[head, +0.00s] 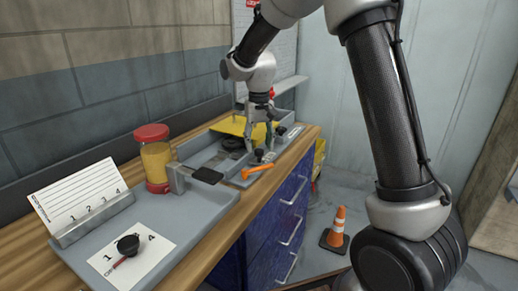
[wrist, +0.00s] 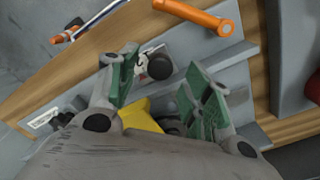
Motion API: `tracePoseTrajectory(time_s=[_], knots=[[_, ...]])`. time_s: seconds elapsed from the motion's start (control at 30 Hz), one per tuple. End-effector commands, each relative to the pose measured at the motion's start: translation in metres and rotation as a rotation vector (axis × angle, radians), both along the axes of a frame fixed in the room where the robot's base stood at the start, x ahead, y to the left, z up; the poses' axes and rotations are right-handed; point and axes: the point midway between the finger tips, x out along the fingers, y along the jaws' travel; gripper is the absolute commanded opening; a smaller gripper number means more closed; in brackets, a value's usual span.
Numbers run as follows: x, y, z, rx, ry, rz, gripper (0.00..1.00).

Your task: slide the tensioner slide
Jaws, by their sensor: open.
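A small black knob on a light metal plate, which looks like the tensioner slide (wrist: 159,67), shows between my fingers in the wrist view. In the head view a black knob (head: 259,154) stands on the grey fixture just under the fingertips. My gripper (head: 259,147) points down over the fixture, and its green-padded fingers (wrist: 160,60) are open. One finger is on each side of the knob, with a gap showing on the right; contact on the left cannot be told. The slide's track is partly hidden by the fingers.
An orange handle (head: 264,170) lies close to the gripper, and it also shows in the wrist view (wrist: 195,14). A yellow part (head: 232,126) sits behind. A traffic cone (head: 337,228) is on the floor.

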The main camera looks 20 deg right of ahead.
Motion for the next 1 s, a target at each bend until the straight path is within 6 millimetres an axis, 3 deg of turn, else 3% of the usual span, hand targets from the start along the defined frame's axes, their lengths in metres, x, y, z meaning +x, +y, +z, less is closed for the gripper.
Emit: tracePoseTrajectory(time_s=[0.2,0.47,0.77,1.0], knots=[[0.000,0.000,-0.022,0.000,0.000,0.000,0.50],[0.000,0.000,-0.024,0.000,-0.001,0.001,0.50],[0.000,0.000,-0.023,0.000,-0.001,0.001,0.00],[0.006,-0.006,-0.024,0.000,-0.001,-0.002,0.00]])
